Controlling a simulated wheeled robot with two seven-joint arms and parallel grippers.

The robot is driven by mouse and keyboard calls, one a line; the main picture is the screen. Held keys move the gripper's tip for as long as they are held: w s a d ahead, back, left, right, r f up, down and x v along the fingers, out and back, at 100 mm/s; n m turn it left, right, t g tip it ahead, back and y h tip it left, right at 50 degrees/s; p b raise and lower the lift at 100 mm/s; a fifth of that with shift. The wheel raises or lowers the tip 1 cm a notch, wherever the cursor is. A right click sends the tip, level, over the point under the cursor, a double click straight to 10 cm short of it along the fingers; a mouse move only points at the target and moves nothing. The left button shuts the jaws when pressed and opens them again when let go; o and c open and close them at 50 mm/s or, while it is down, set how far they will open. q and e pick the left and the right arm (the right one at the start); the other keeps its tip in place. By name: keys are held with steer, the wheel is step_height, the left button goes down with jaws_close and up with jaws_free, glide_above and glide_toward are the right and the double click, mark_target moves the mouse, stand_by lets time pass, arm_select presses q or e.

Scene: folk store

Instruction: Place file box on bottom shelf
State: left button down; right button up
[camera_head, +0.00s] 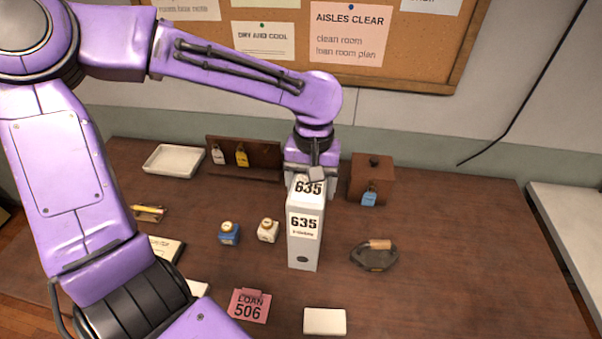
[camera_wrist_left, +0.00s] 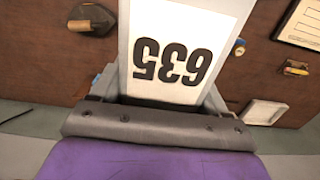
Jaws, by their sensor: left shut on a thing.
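A white and grey file box (camera_head: 303,250) labelled 635 stands upright on the brown table in the head view. My left gripper (camera_head: 312,180) reaches down from above and is shut on the upper part of the file box. In the left wrist view the top of the file box (camera_wrist_left: 180,50), with its 635 label upside down, fills the space between the fingers. I cannot tell whether the base of the box touches the table. No shelf is recognisable in view. My right gripper is not in view.
A clothes iron (camera_head: 374,257) lies right of the box, and a wooden box (camera_head: 371,178) stands behind it. A pink card (camera_head: 249,306) and a white tray (camera_head: 173,161) lie on the table (camera_head: 460,270), whose right side is clear.

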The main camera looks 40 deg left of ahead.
arm_select(q)
steer(key=shift+w+d+f, duration=0.2)
steer(key=shift+w+d, duration=0.1)
steer(key=shift+w, duration=0.2)
steer(key=shift+w+d+f, duration=0.15)
steer(key=shift+w+d, duration=0.1)
steer(key=shift+w, duration=0.2)
steer(key=w+d+f, duration=0.3)
steer(key=w+f, duration=0.2)
steer(key=f, duration=0.4)
steer(key=shift+d+f, duration=0.25)
steer(key=shift+d, duration=0.05)
steer(key=shift+c, duration=1.1)
jaws_free()
steer(key=shift+o, duration=1.1)
steer(key=shift+s, duration=0.1)
